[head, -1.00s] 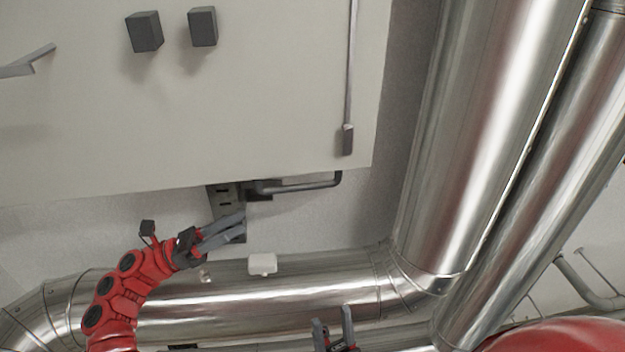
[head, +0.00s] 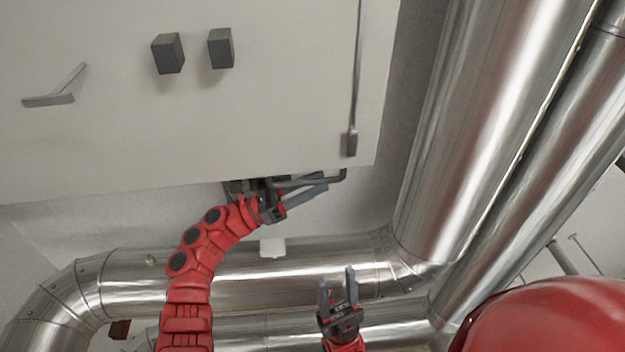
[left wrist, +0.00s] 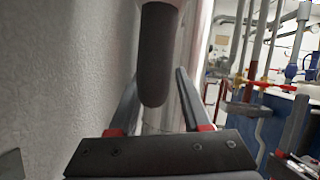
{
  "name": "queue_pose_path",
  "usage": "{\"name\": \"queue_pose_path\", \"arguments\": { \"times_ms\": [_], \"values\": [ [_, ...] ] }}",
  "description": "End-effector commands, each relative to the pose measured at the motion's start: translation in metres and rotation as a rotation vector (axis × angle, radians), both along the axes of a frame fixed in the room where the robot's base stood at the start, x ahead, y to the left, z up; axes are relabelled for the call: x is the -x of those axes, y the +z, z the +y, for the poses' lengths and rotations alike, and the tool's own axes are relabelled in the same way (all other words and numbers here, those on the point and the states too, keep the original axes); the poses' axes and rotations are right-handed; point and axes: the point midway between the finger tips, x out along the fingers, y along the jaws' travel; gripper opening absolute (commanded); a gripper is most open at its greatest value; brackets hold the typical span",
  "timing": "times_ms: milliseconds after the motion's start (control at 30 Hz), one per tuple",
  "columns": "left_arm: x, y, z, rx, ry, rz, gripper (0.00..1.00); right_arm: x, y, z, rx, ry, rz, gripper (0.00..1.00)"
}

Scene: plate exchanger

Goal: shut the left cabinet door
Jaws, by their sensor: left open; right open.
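A large pale cabinet-like panel (head: 230,110) fills the upper left of the head view. It carries a grey lever (head: 55,98), two dark blocks (head: 168,53) and a thin rod (head: 356,70). I cannot tell which part is the left door or how far it stands open. My left gripper (head: 312,186) is open at the panel's lower edge, beside a bent dark bar (head: 335,180). In the left wrist view a dark rounded bar end (left wrist: 155,60) shows between the open fingers; contact cannot be told. My right gripper (head: 337,282) is open and empty, lower down.
Shiny metal pipes run along the bottom (head: 220,285) and up the right side (head: 470,130). A small white box (head: 272,248) sits by the lower pipe. A rounded red surface (head: 560,315) fills the lower right. A pale wall (left wrist: 60,70) lies close left in the wrist view.

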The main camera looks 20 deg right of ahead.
Motion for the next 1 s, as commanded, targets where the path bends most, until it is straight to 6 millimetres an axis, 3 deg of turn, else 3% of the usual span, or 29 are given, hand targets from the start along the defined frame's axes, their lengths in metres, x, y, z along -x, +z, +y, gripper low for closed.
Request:
{"name": "queue_pose_path", "arguments": {
  "times_ms": [167,400,1000],
  "values": [
    [0.0001,-0.0003,0.0001,0.0,0.0,0.0,0.45,0.0,-0.0004,0.0,0.0,0.0,0.0,0.49],
    [0.0,-0.0002,0.0002,0.0,0.0,-0.001,0.02,0.0001,-0.0004,0.0,0.0,0.0,0.0,0.49],
    [-0.0001,0.0,0.0004,0.0,0.0,-0.001,0.0,0.0,-0.0003,0.0,0.0,0.0,0.0,0.49]
  ]
}}
